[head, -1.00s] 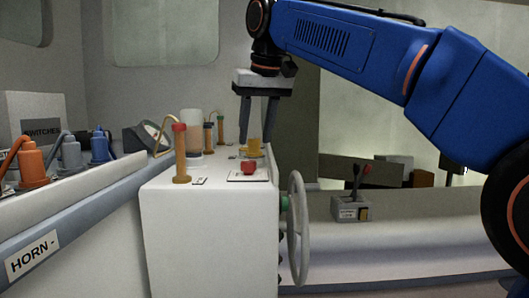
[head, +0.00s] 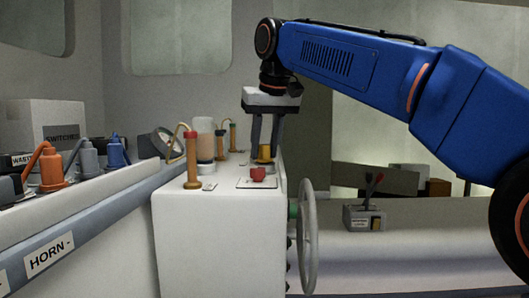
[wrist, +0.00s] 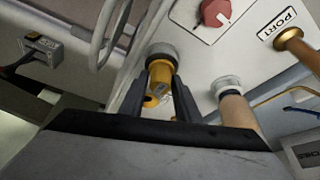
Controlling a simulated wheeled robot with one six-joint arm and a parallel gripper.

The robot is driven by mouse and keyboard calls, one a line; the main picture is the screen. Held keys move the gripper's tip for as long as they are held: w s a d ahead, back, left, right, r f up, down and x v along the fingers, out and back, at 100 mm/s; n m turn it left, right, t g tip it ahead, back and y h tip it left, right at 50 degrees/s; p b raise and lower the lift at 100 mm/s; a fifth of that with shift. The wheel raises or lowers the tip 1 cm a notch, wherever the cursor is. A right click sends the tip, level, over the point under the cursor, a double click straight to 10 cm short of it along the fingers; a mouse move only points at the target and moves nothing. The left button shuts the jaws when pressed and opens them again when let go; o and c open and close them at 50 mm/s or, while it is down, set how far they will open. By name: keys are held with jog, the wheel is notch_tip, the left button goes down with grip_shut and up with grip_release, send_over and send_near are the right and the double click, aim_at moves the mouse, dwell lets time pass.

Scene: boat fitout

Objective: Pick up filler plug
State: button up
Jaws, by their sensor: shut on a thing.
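The filler plug (wrist: 160,75) is a yellow-orange knob with a grey round base. It stands on the white console top between my fingertips. In the head view the yellow plug (head: 264,152) shows low between the two dark fingers. My gripper (head: 265,155) points down from above and is shut on the plug. In the wrist view my gripper (wrist: 160,90) has a finger on each side of it. The plug still appears to be at its place on the console; I cannot tell any lift.
A red knob (head: 257,174) sits on a plate close in front of the plug. A brown post with a red top (head: 192,160) and a jar (head: 205,140) stand to the left. A grey handwheel (head: 308,235) is on the console's right side. A lever box (head: 363,217) stands further right.

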notch_tip(320, 180, up, 10)
jog(key=shift+f, duration=0.15)
dwell(0.4)
dwell(0.3)
